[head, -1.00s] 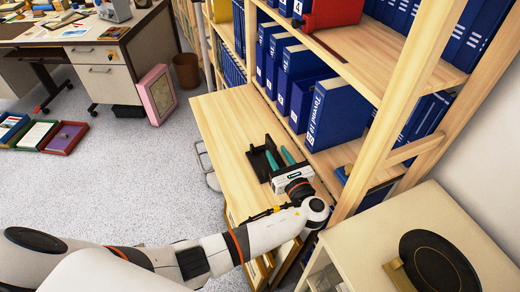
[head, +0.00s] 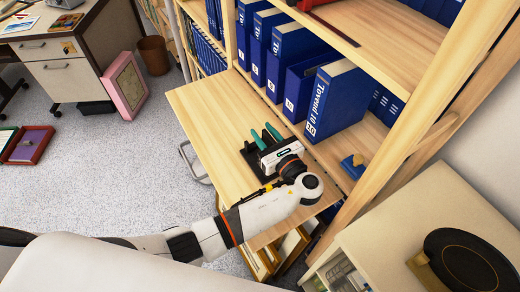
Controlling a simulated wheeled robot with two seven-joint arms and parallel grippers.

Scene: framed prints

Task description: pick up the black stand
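The black stand (head: 252,158) sits on the light wooden tabletop in front of the shelf of blue binders. My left gripper (head: 266,135) is over it, with its two teal fingers spread apart and pointing toward the back of the tabletop. The gripper's white body covers part of the stand. I cannot tell whether the fingers touch the stand. My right gripper is not in view.
Blue binders (head: 338,100) stand upright in the shelf just behind the tabletop (head: 205,105). A blue object (head: 352,166) lies to the right. A black plate (head: 466,262) leans on a cabinet at lower right. The tabletop's left part is clear.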

